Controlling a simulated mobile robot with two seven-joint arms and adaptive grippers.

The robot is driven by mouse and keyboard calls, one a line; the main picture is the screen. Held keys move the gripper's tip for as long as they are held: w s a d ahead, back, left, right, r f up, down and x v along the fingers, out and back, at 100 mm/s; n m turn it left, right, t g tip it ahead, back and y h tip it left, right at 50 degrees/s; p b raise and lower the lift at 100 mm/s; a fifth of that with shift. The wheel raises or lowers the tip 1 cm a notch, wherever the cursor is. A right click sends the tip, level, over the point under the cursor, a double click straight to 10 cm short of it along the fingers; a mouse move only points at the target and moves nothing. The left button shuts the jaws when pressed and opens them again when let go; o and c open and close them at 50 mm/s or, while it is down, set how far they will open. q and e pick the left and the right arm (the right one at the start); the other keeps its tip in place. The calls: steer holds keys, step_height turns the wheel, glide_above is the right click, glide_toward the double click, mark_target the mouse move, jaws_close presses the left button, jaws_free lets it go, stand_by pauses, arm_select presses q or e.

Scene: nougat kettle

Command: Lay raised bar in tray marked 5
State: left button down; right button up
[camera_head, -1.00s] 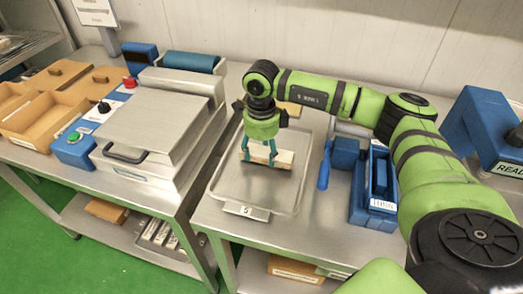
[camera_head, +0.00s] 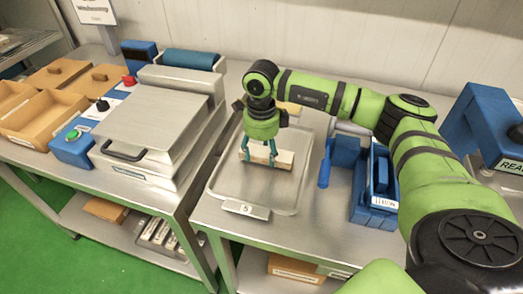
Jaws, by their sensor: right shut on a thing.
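My right gripper (camera_head: 259,153) points down over the metal tray marked 5 (camera_head: 222,189). Its teal fingers are shut on a pale, cream-coloured bar (camera_head: 284,160). The bar lies level inside the tray's outline, near the tray's middle. I cannot tell whether its underside touches the tray floor. Another tan bar (camera_head: 293,108) shows behind the gripper at the tray's far end, partly hidden by my arm. The number 5 label (camera_head: 246,209) is on the tray's front edge. My left gripper is not in view.
A closed metal press (camera_head: 150,128) with a black handle stands left of the tray. Brown wooden boxes (camera_head: 38,122) are at the far left. A blue-handled tool (camera_head: 325,165) and a blue holder (camera_head: 374,195) stand right of the tray. The tray's front part is clear.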

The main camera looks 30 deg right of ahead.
steer(key=shift+f, duration=0.2)
stand_by(0.5)
steer(key=o, duration=1.3)
steer(key=shift+o, duration=0.2)
steer(key=shift+o, duration=1.2)
steer(key=shift+r, duration=0.1)
steer(key=shift+r+p, duration=2.4)
steer(key=shift+r, duration=1.6)
